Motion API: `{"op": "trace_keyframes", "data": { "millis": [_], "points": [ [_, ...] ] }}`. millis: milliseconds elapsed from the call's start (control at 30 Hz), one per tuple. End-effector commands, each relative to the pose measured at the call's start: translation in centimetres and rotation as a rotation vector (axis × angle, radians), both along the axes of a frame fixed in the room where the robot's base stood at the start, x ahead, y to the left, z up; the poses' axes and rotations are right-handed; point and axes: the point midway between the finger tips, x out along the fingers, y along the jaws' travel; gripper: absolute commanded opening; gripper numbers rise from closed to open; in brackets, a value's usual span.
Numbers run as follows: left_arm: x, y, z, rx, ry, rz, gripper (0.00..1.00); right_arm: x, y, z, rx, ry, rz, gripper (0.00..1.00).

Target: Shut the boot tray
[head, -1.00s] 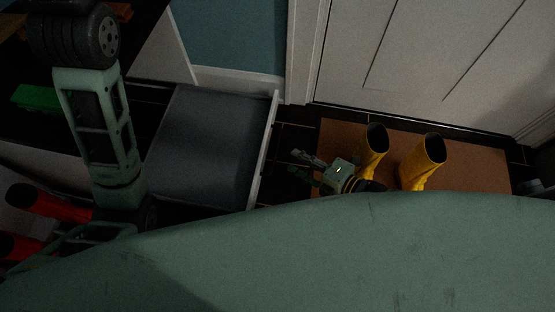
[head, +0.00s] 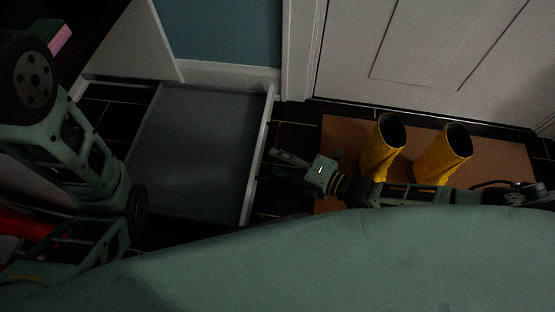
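The boot tray (head: 190,150) is a grey, shallow drawer standing pulled out from a white unit at the left of the head view. It looks empty. Its pale front panel (head: 262,150) faces right. My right gripper (head: 273,164) is just to the right of that panel, its fingers pointing left at it. The fingers are spread apart with nothing between them; whether one touches the panel I cannot tell. My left arm crosses the left side of the view, and its gripper is not visible.
Two yellow boots (head: 382,147) (head: 442,155) stand on a brown mat (head: 345,135) right of the tray, behind my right arm. A white door (head: 430,50) is beyond. A red thing (head: 28,226) lies at the far left, partly hidden. Dark floor shows between tray and mat.

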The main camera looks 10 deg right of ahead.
Motion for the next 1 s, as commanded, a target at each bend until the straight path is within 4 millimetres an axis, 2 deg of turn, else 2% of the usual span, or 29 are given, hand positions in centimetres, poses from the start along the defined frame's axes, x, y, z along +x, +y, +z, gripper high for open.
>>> {"op": "trace_keyframes", "data": {
  "millis": [100, 400, 700, 1000],
  "points": [
    [0.02, -0.01, -0.65, 0.000, 0.000, 0.000, 0.68, 0.61, 0.64, -0.25, 0.000, -0.001, 0.001, 0.27],
    [0.00, -0.02, -0.60, 0.001, 0.000, 0.000, 0.68, 0.75, 0.78, -0.13, 0.000, 0.000, 0.001, 0.26],
    [0.00, -0.03, -0.61, 0.001, 0.000, 0.000, 0.68, 0.74, 0.76, -0.14, 0.000, 0.000, 0.001, 0.00],
    [0.02, -0.02, -0.60, 0.001, 0.001, 0.001, 0.68, 0.74, 0.75, -0.13, -0.001, -0.001, 0.001, 0.00]
  ]
}}
